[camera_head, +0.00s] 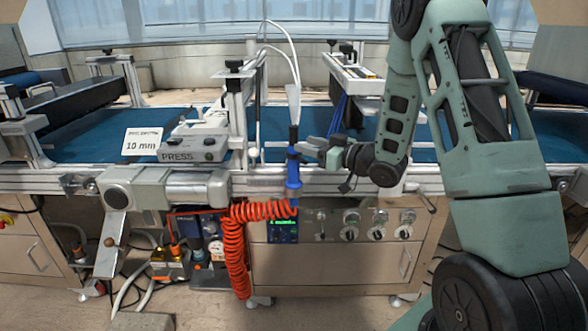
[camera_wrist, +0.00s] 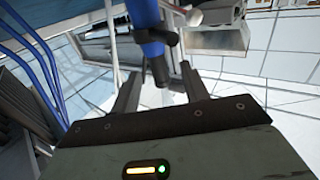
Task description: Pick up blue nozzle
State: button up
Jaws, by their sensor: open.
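The blue nozzle (camera_head: 293,176) hangs upright in front of the conveyor's front rail, near the middle of the head view. An orange coiled hose (camera_head: 236,250) runs at its lower end. My gripper (camera_head: 308,150) is just right of the nozzle, reaching toward it from the right. In the wrist view the nozzle (camera_wrist: 146,28) comes down from the top, its dark end between or just beyond the fingertips of my gripper (camera_wrist: 159,72). The fingers are apart on either side, and I see no contact. I cannot tell the exact depth between them.
A press unit (camera_head: 193,140) and a white "10 mm" sign (camera_head: 142,141) stand left on the blue conveyor. A control panel with knobs (camera_head: 350,228) is below the rail. Blue tubes (camera_wrist: 32,60) run at the left of the wrist view.

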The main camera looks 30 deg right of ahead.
aim_at(297, 139)
jog(key=shift+d+p+x, duration=0.2)
jog(key=shift+p+x, duration=0.1)
jog(key=shift+x, duration=2.55)
jog(key=shift+w+r, duration=0.1)
jog(key=shift+r, duration=0.05)
grip_shut()
